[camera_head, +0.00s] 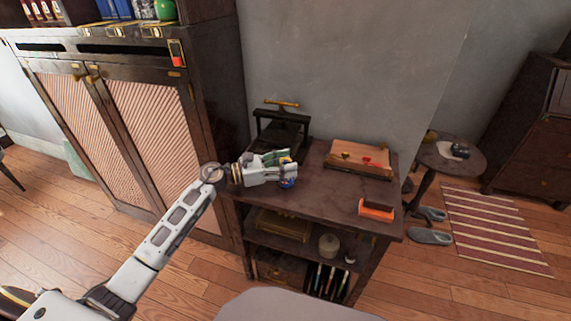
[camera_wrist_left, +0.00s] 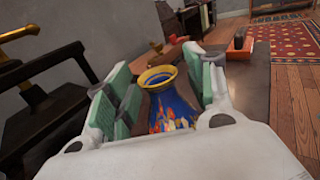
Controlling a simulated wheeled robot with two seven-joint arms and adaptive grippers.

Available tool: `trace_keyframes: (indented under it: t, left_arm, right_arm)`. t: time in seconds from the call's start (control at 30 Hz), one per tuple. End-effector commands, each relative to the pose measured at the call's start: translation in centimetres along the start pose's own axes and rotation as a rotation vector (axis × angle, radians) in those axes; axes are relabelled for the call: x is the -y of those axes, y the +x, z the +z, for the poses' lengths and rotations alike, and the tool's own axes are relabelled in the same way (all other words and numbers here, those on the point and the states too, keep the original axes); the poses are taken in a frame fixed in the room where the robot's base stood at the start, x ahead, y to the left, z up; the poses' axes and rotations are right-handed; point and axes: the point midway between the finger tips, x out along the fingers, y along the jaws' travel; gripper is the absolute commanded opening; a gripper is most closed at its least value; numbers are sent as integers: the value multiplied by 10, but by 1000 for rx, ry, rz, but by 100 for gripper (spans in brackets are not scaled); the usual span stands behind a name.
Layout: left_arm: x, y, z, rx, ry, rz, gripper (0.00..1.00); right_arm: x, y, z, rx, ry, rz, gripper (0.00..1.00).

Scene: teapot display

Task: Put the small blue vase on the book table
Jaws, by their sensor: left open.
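The small blue vase (camera_wrist_left: 170,105) has a yellow rim and red and orange patterning. It stands upright between the two green-padded fingers of my left gripper (camera_wrist_left: 160,95) in the left wrist view. In the head view the vase (camera_head: 288,183) shows just at the gripper's fingertips, partly hidden by them. My left gripper (camera_head: 287,168) is open around the vase, low over the left part of the dark book table (camera_head: 330,199). A gap shows between the vase and the right finger. The vase's base is hidden in the wrist view.
A black press with a brass handle (camera_head: 282,104) stands behind the gripper. A wooden box (camera_head: 360,157) lies at the back right, and an orange-and-black object (camera_head: 377,209) at the front right. The table's middle is clear. A cabinet (camera_head: 130,110) stands left.

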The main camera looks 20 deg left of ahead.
Motion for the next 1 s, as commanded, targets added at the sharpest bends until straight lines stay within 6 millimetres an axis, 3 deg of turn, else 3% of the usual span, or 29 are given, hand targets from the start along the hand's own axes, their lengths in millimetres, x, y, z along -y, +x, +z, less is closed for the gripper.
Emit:
trace_keyframes:
  t: [0.37, 1.0]
  left_arm:
    - [0, -5, 1, -1, -1, 1, 54]
    - [0, -76, 1, -1, -1, 2, 54]
  right_arm:
    - [-1, 2, 1, 5, -1, 3, 40]
    - [-2, 4, 1, 8, 0, 4, 40]
